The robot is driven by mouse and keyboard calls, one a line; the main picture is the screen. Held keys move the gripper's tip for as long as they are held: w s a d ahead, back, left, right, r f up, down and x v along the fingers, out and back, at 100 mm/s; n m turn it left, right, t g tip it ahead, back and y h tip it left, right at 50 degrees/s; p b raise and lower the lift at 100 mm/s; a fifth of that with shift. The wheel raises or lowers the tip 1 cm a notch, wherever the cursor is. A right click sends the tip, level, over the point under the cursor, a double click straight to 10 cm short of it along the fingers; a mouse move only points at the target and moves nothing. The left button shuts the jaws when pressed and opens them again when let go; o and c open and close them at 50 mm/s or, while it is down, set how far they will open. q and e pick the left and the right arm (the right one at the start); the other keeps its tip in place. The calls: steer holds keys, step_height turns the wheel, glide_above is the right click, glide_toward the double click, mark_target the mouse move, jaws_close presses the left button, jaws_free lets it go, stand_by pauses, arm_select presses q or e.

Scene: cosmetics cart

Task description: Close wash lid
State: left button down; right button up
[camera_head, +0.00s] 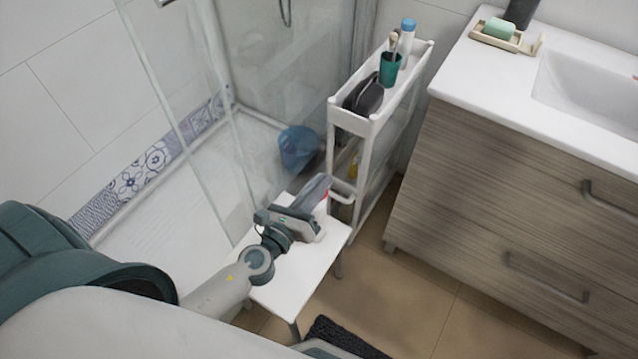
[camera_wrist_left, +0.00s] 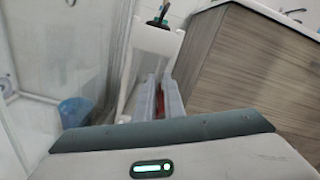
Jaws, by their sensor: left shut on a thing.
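My left gripper (camera_head: 316,192) is above the far end of a small white table (camera_head: 318,262), beside the narrow white cart. In the left wrist view its two fingers (camera_wrist_left: 162,92) are close together, with a small red thing (camera_wrist_left: 160,102) between them. The gripper is shut on this red thing, which is mostly hidden by the fingers. I cannot tell whether it is the wash or its lid. No open wash lid can be made out. My right gripper is not in view.
The white cart (camera_head: 353,123) holds a teal cup (camera_head: 389,70), a blue-capped bottle (camera_head: 407,45) and a dark item (camera_head: 364,95) on top. A blue bucket (camera_head: 297,148) stands behind the shower glass. A wooden vanity (camera_head: 500,195) stands right, with clear floor before it.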

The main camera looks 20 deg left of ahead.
arm_select(q)
steer(key=n, duration=0.1)
steer(key=a+n+b, duration=0.1)
steer(key=n, duration=0.1)
steer(key=n+b, duration=0.1)
steer(key=shift+w+a+f, duration=0.1)
steer(key=shift+a+f, duration=0.1)
steer(key=shift+f, duration=0.15)
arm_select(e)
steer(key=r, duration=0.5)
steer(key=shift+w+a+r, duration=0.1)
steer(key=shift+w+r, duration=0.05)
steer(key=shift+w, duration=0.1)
arm_select(q)
steer(key=c, duration=1.8)
jaws_free()
steer(key=shift+c, duration=0.2)
steer(key=shift+s, duration=0.2)
